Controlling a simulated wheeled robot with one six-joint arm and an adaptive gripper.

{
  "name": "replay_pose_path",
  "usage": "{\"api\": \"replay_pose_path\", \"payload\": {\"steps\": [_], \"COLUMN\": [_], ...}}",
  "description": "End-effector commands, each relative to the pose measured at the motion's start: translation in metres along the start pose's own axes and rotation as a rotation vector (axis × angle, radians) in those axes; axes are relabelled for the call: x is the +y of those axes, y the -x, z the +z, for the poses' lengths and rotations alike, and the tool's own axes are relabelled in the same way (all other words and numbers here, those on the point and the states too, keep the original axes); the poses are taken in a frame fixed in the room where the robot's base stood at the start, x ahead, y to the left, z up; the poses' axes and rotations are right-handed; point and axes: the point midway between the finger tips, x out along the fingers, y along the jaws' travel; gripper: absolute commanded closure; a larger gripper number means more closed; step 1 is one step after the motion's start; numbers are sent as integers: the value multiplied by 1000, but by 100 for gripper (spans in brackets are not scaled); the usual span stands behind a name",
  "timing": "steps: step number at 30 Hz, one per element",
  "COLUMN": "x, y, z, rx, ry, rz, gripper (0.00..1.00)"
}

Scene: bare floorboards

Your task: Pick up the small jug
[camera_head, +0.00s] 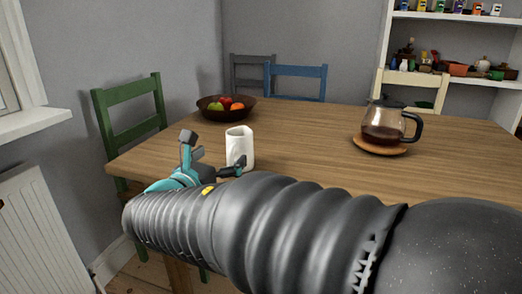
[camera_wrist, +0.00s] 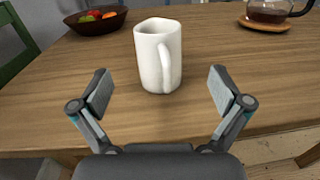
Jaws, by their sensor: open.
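The small jug (camera_head: 239,146) is white and stands upright on the wooden table near its front edge. It also shows in the wrist view (camera_wrist: 158,56), with its handle facing the camera. My gripper (camera_wrist: 161,86) is open and empty. Its two fingers are spread wide, one to the left and one to the right of the jug, and appear short of it. In the head view my gripper (camera_head: 212,157) is at the table's front edge, just left of the jug, and partly hidden by my arm.
A dark fruit bowl (camera_head: 226,112) stands behind the jug. A glass coffee pot (camera_head: 383,127) sits on a round wooden coaster (camera_head: 381,148) at the right. A green chair (camera_head: 130,115) is at the table's left. The table (camera_head: 310,145) is clear between jug and pot.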

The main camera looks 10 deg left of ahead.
Motion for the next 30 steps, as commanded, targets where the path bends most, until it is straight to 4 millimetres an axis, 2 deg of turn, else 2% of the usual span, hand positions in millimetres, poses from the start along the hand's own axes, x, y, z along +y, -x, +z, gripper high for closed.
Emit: {"api": "replay_pose_path", "payload": {"steps": [4, 14, 24, 30], "x": [0, 0, 2, 3], "y": [-23, -42, -84, -87], "z": [0, 1, 4, 4], "rx": [1, 2, 1, 1], "ry": [0, -2, -2, -2], "rz": [-2, -2, -2, 1], "gripper": [0, 0, 0, 0]}}
